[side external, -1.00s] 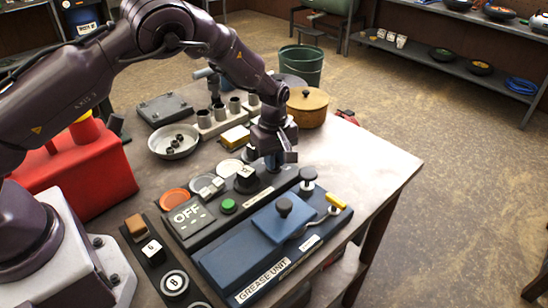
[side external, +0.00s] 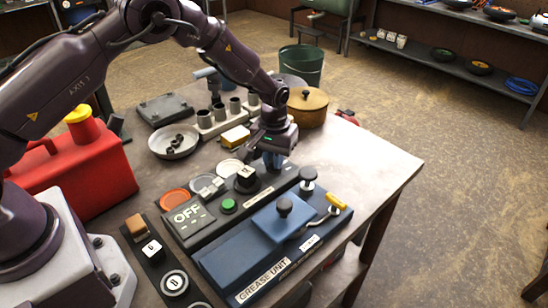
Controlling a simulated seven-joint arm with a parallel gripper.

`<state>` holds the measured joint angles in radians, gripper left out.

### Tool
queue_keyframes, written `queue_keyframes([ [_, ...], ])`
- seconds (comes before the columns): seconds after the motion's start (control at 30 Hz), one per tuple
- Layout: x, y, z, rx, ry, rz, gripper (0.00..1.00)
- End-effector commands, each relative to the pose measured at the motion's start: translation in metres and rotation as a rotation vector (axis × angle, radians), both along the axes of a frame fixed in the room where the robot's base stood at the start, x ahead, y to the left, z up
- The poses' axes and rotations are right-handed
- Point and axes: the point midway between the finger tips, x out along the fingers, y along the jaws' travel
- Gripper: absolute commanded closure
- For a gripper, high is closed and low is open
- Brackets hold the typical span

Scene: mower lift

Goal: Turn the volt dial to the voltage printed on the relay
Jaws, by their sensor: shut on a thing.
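A dark control panel (side external: 205,232) lies on the bench, with an OFF display (side external: 187,212) and a green button (side external: 228,206). A black round piece with a pale marked top (side external: 246,178) sits toward its far end. My gripper (side external: 272,162) points down at the panel's far right end, shut on what appears to be the volt dial, which the fingers hide. The dial's markings cannot be read. I cannot tell which piece is the relay or read a voltage.
A blue grease unit (side external: 250,257) with knobs and a yellow-handled lever (side external: 337,202) lies right of the panel. A red can (side external: 80,165) stands left. A metal bowl (side external: 174,142), yellow block (side external: 236,136) and brown pot (side external: 307,106) stand behind. The bench's right side is clear.

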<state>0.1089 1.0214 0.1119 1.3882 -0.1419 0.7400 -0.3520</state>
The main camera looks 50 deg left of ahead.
Motion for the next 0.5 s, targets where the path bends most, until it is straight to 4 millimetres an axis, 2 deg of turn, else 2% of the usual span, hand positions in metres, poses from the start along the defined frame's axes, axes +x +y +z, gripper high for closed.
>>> queue_keyframes([
  [0.2,0.0007,0.0006,0.0015,-0.001,-0.001,-0.178,1.0],
  [0.5,0.0008,0.0007,0.0015,0.001,-0.002,-0.342,1.0],
])
